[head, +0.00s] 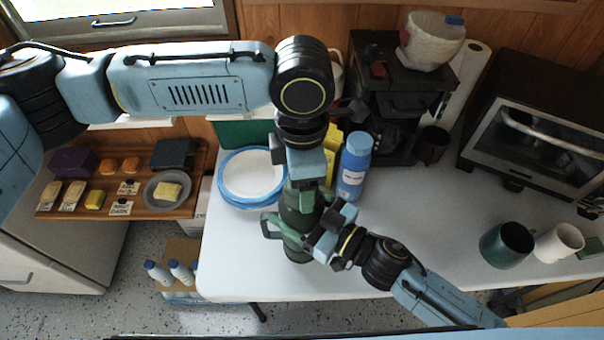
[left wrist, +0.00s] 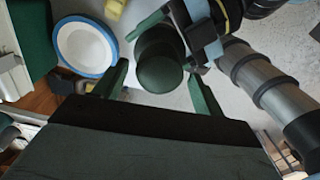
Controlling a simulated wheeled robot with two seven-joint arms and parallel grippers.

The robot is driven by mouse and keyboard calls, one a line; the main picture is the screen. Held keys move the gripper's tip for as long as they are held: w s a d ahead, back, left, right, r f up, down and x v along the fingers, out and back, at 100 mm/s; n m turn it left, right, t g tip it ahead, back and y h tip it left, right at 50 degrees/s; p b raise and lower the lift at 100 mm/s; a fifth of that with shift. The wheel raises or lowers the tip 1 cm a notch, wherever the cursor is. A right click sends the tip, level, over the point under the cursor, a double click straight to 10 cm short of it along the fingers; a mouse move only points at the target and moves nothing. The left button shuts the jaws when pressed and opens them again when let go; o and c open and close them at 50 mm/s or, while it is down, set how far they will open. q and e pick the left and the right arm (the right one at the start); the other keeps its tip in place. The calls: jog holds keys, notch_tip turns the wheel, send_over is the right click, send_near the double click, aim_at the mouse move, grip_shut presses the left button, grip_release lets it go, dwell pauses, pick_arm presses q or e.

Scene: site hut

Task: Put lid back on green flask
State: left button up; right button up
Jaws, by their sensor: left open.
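The green flask (head: 293,246) stands upright near the front edge of the white table, partly hidden by both grippers. In the left wrist view its round dark green top (left wrist: 160,74) shows from above; this looks like the lid sitting on the flask, but I cannot tell whether it is fully seated. My left gripper (head: 304,190) points down over the flask. Its open fingers (left wrist: 157,76) stand on either side of the lid, with gaps visible. My right gripper (head: 311,236) reaches in from the lower right and appears shut around the flask body; it also shows in the left wrist view (left wrist: 170,42).
White-blue plates (head: 252,175) lie left of the flask. A blue bottle (head: 354,168) stands close behind to the right. A coffee machine (head: 385,95), a toaster oven (head: 540,125) and a dark green mug (head: 506,245) are farther right. The table's right middle is clear.

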pick_arm(q)
jog(key=shift+r, duration=2.25)
jog(key=shift+c, duration=0.4)
